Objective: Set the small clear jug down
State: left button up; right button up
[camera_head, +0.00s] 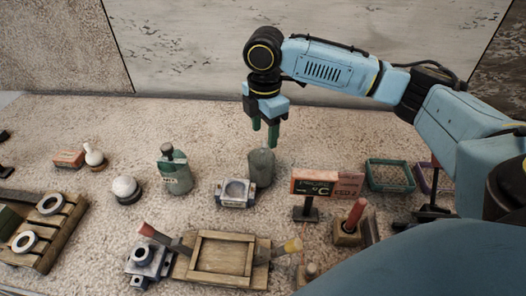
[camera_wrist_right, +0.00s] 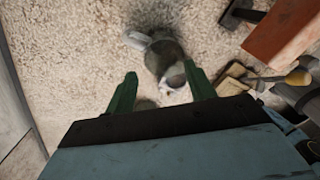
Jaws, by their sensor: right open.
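The small clear jug (camera_head: 261,168) looks grey and see-through and stands upright on the rough, pale table top in the head view. My right gripper (camera_head: 264,138) points down just above it, with its green fingers apart and empty. In the right wrist view, a grey rounded shape that looks like the jug (camera_wrist_right: 163,55) lies beyond the fingertips of the open right gripper (camera_wrist_right: 161,82), with a clear gap between the fingers. My left gripper is not in view.
A grey metal block (camera_head: 235,193) stands close beside the jug. A green bottle (camera_head: 175,174) is to the left, an orange sign (camera_head: 318,187) to the right, and a wooden frame (camera_head: 221,255) in front. The table behind the jug is mostly clear.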

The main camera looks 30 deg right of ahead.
aim_at(264, 141)
jog(key=m, duration=0.2)
jog(key=w+m, duration=0.1)
jog(key=shift+d+r+m, duration=0.25)
jog(key=shift+r+m, duration=0.1)
jog(key=shift+m, duration=0.05)
jog(key=c, duration=0.3)
jog(key=w+d+r+m+p, duration=0.2)
jog(key=w+d+m+p, duration=0.1)
jog(key=m, duration=1.6)
jog(key=shift+m, duration=0.3)
jog(key=f, duration=0.4)
jog(key=w+f+b, duration=0.1)
jog(key=f, duration=0.3)
jog(key=f+b, duration=0.1)
jog(key=f, duration=0.3)
jog(key=shift+w+f, duration=0.15)
jog(key=shift+f, duration=0.5)
grip_shut()
